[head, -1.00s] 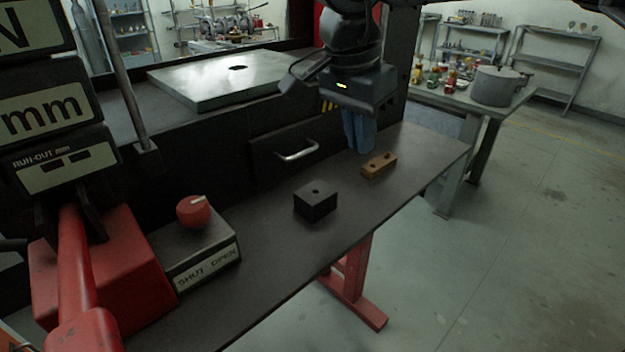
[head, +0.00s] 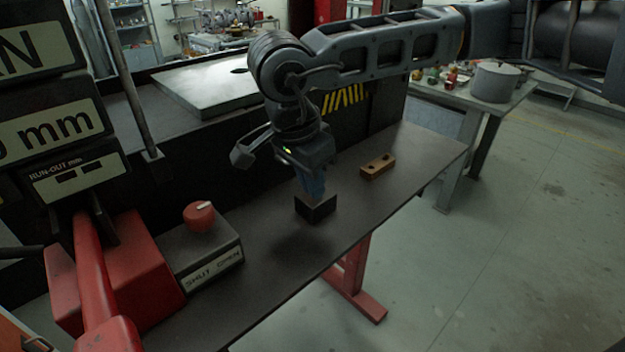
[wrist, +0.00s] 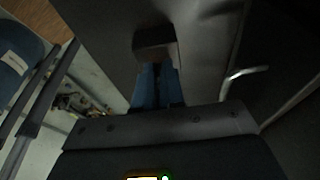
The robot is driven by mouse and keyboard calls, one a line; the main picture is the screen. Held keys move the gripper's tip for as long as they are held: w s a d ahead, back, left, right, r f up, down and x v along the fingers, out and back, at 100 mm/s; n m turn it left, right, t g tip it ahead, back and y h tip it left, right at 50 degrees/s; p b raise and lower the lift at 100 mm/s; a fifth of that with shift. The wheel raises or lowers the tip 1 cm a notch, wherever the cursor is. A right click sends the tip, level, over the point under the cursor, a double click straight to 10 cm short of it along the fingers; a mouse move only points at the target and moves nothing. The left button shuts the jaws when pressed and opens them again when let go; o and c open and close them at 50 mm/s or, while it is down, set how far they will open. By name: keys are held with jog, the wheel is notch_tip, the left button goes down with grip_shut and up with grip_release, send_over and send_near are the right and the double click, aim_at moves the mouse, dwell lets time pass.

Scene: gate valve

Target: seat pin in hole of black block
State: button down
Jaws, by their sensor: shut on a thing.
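The black block (head: 318,210) stands on the dark bench top in the head view. My gripper (head: 314,190) is directly over it, its blue fingers pointing down and reaching close to the block's top. The fingers hide the block's hole, and I cannot tell whether they or the pin touch the block. In the wrist view the blue fingers (wrist: 157,85) are close together, with the dark block (wrist: 155,42) just beyond their tips. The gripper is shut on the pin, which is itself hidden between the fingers.
A wooden block (head: 377,166) with holes lies to the right on the bench (head: 270,270). A control box with a red knob (head: 199,214) and a red machine (head: 110,265) stand to the left. A drawer handle (wrist: 245,73) shows in the wrist view. The bench's front edge is close.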

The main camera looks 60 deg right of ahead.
jog(key=shift+s+f+b, duration=0.2)
jog(key=shift+f+b, duration=1)
jog(key=shift+b, duration=0.05)
jog(key=shift+a, duration=0.1)
jog(key=c, duration=1.3)
grip_release()
jog(key=shift+c, duration=0.2)
jog(key=shift+o, duration=0.5)
jog(key=shift+r, duration=0.2)
jog(key=shift+w+r+p, duration=0.1)
jog(key=shift+r+p, duration=0.35)
jog(key=shift+p, duration=0.55)
jog(key=shift+w+r, duration=0.15)
jog(key=shift+r, duration=0.2)
jog(key=v, duration=1.1)
jog(key=shift+r+b, duration=0.4)
